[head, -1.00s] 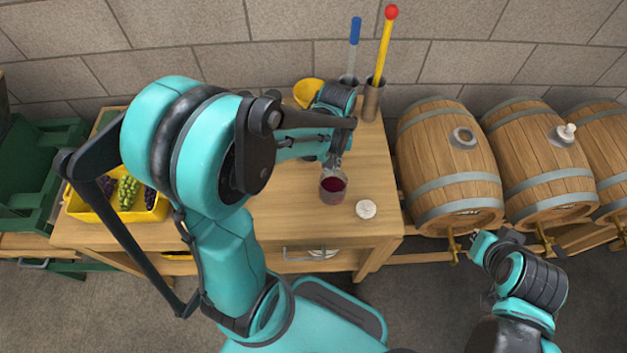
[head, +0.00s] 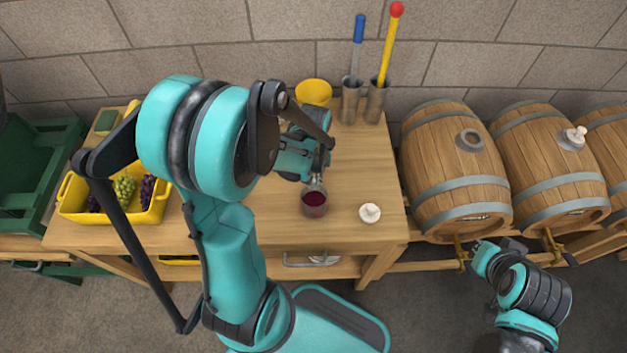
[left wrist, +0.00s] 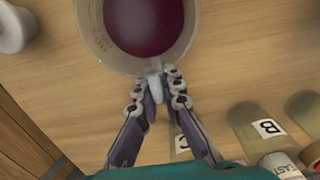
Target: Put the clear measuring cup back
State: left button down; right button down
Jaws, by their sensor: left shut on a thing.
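The clear measuring cup (head: 314,204) holds dark red liquid and is over the front part of the wooden table (head: 235,235). My left gripper (head: 316,182) is shut on its handle from behind. In the left wrist view, the cup (left wrist: 92,30) is at the top, and the fingertips of my left gripper (left wrist: 157,84) pinch the pale handle. I cannot tell whether the cup's base touches the table. My right gripper (head: 484,252) is in front of the barrels, away from the table; its fingers are too unclear to read.
A white bung (head: 370,212) stands right of the cup. A yellow crate of grapes (head: 160,208) sits at the left. A yellow bowl (head: 313,93) and two metal holders (head: 350,103) stand at the back. Labelled vessels (left wrist: 255,130) show in the wrist view. Barrels (head: 455,170) are at the right.

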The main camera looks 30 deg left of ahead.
pick_arm(q)
jog(key=c, duration=1.7)
grip_release()
jog(key=shift+f, duration=0.15)
notch_tip(320, 180, up, 11)
jog(key=p, duration=0.4)
jog(key=shift+w+p, duration=0.1)
jog(key=shift+p, duration=0.2)
jog(key=shift+r, duration=0.7)
jog(key=shift+s+d+r+m+t, duration=0.8)
jog(key=shift+d+r+m+t, duration=0.3)
jog(key=shift+r+t, duration=0.2)
jog(key=shift+s+d+r+m+t, duration=0.85)
jog(key=shift+d+r+m+t, duration=0.25)
jog(key=shift+r, duration=0.3)
jog(key=shift+s+d+r+m+t, duration=0.8)
jog(key=shift+d+r+m+t, duration=0.2)
jog(key=shift+d+r+t, duration=0.3)
jog(key=shift+a, duration=0.1)
